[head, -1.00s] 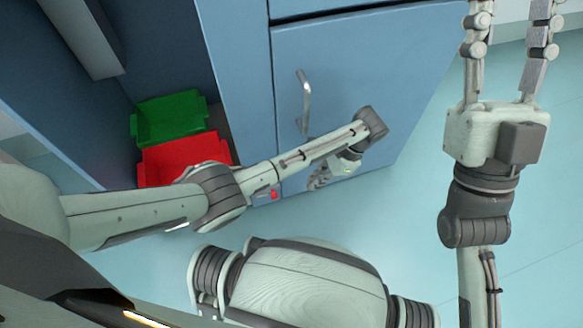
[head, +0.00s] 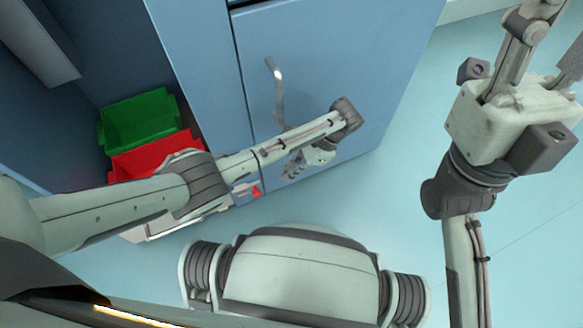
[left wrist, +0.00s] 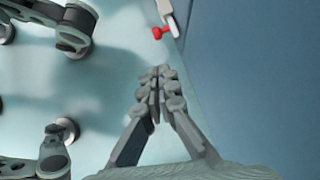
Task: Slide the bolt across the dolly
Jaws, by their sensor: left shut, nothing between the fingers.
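A small pale piece (head: 240,188) with a red knob (head: 256,191) sits at the lower edge of the blue cabinet (head: 335,50); it looks like the bolt. In the left wrist view the red knob (left wrist: 160,32) and pale piece (left wrist: 170,14) lie ahead of the fingertips, beside the blue panel. My left gripper (head: 289,172) is shut and empty, just right of the knob and apart from it. Its closed fingers (left wrist: 158,74) show in the left wrist view. My right gripper (head: 556,45) is at the upper right, fingers apart, tips partly out of frame. I cannot make out a separate dolly.
A bar handle (head: 276,85) stands out from the blue panel above my left forearm. A green bin (head: 138,118) and a red bin (head: 150,158) sit in the open space at left, the red one partly behind my arm. The pale floor (head: 400,215) at right is clear.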

